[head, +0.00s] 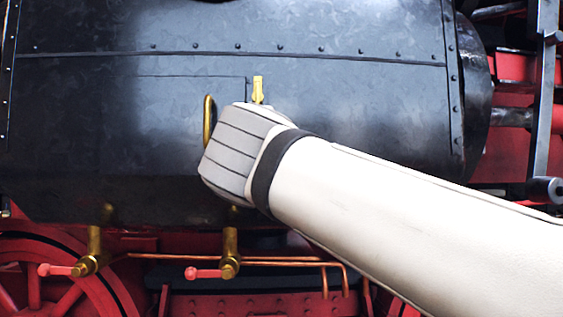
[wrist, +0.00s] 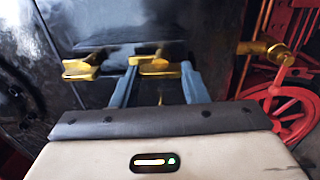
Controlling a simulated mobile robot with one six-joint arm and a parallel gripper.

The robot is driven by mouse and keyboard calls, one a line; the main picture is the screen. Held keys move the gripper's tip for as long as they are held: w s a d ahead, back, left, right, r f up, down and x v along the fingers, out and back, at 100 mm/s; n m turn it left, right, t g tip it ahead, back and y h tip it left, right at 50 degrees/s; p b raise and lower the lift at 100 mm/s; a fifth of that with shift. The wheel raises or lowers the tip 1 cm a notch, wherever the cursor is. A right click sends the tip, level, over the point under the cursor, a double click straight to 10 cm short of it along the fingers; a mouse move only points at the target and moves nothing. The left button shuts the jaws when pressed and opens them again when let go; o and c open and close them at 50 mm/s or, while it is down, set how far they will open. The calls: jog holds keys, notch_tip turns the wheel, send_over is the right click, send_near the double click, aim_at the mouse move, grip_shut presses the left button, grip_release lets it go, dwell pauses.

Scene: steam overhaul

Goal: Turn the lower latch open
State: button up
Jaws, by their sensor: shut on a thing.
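The lower latch (wrist: 156,66) is a small brass piece on the black boiler side. In the wrist view it lies between the two blue-grey fingers of my gripper (wrist: 158,82), which are shut on it. Its long side runs from finger to finger. In the head view my wrist hides this latch and the fingertips. The upper latch (head: 258,90), also brass, stands upright just above my wrist in the head view. In the wrist view it shows left of the fingers (wrist: 80,69), outside the grip.
A brass handle (head: 208,121) stands upright left of my wrist. Below hang two brass valves (head: 231,254) (head: 92,256) with red levers, and copper pipes (head: 290,262). One valve (wrist: 268,47) shows right of the fingers in the wrist view. Red wheels (head: 36,285) lie lower down.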

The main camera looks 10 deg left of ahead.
dwell(0.5)
jog(key=o, duration=1)
jog(key=shift+v, duration=3.9)
